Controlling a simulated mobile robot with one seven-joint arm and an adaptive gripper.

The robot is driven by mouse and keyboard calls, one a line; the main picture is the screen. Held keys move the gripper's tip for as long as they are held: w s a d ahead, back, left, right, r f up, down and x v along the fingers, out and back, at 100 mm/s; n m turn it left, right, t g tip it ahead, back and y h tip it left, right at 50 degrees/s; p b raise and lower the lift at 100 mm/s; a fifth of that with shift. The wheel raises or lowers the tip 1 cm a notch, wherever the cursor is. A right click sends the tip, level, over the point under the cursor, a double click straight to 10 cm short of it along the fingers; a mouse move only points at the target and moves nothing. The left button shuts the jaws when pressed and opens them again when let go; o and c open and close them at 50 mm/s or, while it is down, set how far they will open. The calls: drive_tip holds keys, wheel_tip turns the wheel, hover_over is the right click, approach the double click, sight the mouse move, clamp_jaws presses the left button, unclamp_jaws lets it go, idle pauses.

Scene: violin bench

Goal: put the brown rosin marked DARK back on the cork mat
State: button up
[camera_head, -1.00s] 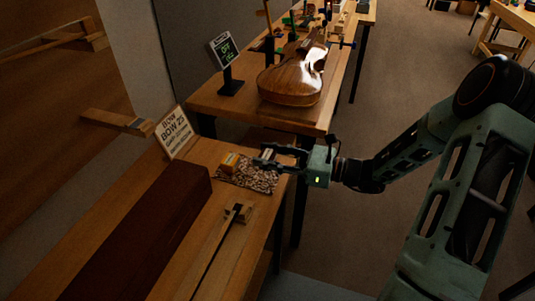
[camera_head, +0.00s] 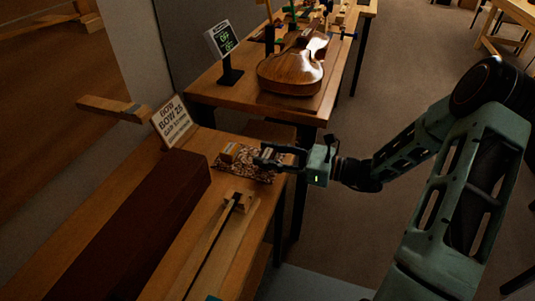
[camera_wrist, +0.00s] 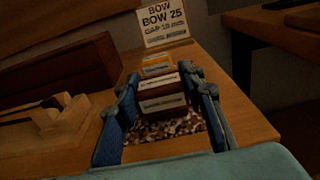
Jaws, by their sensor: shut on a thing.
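My gripper (camera_head: 268,157) is over the right part of the cork mat (camera_head: 243,175), a speckled patch on the near bench. In the wrist view, the blue fingers of my gripper (camera_wrist: 166,106) stand on either side of a dark brown block, the rosin (camera_wrist: 165,114), and are shut on it. Pale labels show on its top and front, but their print is too small to read. The speckled mat (camera_wrist: 168,128) shows below the rosin; I cannot tell whether they touch. An orange-amber block (camera_head: 229,153) sits at the mat's left, beyond the rosin in the wrist view (camera_wrist: 156,69).
A sign reading BOW 25 (camera_head: 173,121) stands behind the mat. A long dark red-brown case (camera_head: 135,235) lies at left, and a bow in a wooden holder (camera_head: 238,198) lies nearer me. A violin (camera_head: 291,73) and a small display (camera_head: 221,40) are on the farther bench.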

drive_tip(key=shift+f, duration=0.4)
idle(0.9)
drive_tip(key=o, duration=1.2)
drive_tip(key=shift+o, duration=0.2)
